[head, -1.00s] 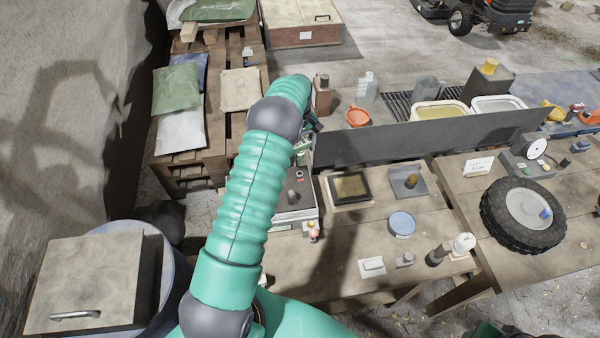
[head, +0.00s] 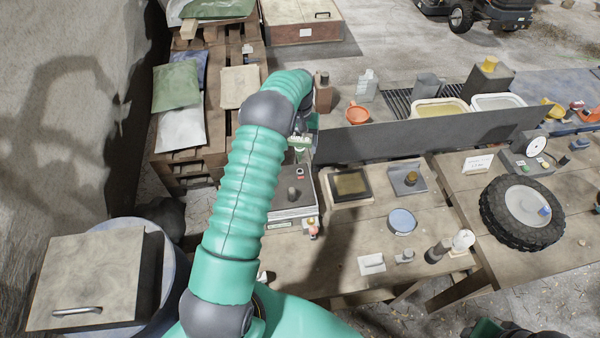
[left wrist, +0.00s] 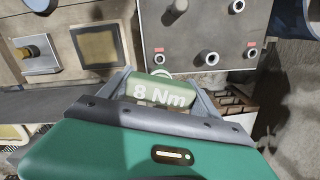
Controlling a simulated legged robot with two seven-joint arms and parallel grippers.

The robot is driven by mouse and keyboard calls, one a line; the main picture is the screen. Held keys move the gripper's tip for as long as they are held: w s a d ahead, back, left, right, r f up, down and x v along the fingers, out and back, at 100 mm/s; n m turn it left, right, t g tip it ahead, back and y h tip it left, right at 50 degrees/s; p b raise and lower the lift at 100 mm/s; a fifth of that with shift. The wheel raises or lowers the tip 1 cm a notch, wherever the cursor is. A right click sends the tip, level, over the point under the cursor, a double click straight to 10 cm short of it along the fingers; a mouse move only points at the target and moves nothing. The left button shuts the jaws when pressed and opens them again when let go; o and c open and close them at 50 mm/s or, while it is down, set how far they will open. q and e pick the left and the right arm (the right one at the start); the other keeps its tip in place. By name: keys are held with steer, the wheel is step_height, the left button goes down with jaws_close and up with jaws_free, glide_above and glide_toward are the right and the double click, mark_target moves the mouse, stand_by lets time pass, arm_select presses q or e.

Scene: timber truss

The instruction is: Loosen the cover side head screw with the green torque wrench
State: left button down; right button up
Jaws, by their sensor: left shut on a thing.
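My left gripper (left wrist: 166,92) is shut on a pale green cylinder marked "8 Nm", the green torque wrench (left wrist: 160,93). In the head view the gripper is mostly behind my own arm, and the wrench shows as a small pale green piece (head: 299,142). The grey metal cover plate (left wrist: 185,22) lies just beyond the wrench in the left wrist view, with several dark-centred screw heads or posts and small red labels. The same unit (head: 290,192) stands on the bench in the head view. The wrench's working end is hidden, so I cannot tell whether it touches a screw.
A framed dark panel (head: 350,186) and a grey plate with a post (head: 407,179) lie right of the unit. A long dark upright board (head: 430,137) runs along the bench's back. A round blue-lidded tin (head: 402,221) and wheel (head: 521,214) stand further right.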

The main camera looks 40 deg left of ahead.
arm_select(q)
steer(key=m, duration=0.4)
steer(key=shift+w+m, duration=0.1)
steer(key=shift+m, duration=0.3)
steer(key=m, duration=0.5)
steer(key=shift+d, duration=0.15)
